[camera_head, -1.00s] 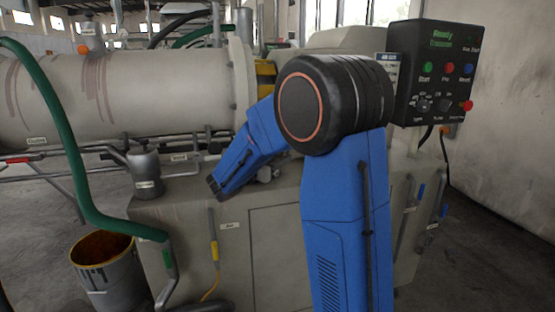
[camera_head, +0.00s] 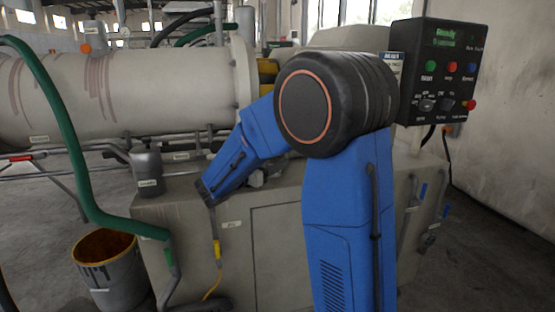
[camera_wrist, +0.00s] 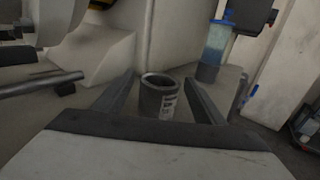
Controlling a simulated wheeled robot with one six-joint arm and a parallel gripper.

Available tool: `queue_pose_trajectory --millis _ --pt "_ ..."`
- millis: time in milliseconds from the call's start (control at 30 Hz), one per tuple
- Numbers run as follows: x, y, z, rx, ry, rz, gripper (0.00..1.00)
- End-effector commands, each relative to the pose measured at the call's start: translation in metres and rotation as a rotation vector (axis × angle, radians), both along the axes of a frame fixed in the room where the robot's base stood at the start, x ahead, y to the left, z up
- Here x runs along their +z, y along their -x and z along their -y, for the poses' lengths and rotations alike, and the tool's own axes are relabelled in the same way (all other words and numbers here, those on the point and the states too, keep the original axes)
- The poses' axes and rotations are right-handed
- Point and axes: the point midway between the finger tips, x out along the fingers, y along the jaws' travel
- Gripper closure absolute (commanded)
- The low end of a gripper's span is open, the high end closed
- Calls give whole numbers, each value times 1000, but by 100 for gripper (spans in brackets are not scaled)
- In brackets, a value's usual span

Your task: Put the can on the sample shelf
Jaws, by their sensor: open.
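A small grey can (camera_wrist: 158,98) with an open top and a pale label stands upright in the wrist view. It shows between the two fingers of my gripper (camera_wrist: 157,82), which are apart on either side of it. I cannot tell how near the fingertips are to the can. In the head view my blue arm hides the gripper and the can. I cannot pick out the sample shelf for sure in either view.
A grey bottle-like vessel (camera_head: 147,171) stands on the machine's cabinet (camera_head: 277,218), below the big drum (camera_head: 120,95). A green hose (camera_head: 69,135) hangs at the left above a paint-stained bucket (camera_head: 111,272). A black control box (camera_head: 441,75) is at the right. A blue-topped clear cylinder (camera_wrist: 217,46) stands behind the can.

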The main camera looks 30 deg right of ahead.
Motion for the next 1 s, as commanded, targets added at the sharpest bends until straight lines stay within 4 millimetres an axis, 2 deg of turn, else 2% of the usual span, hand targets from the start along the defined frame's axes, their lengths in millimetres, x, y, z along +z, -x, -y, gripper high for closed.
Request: queue_pose_trajectory --millis 200,500,700,833,933,1000 --pt "0 12 -35 3 1 0 36" --pt "0 23 -64 2 0 0 36" --pt "0 26 -68 -1 0 1 36" --pt "0 34 -63 -15 -30 16 36" --pt "-2 54 -53 -51 -100 49 36" --pt "-6 74 -44 -90 -175 87 36"
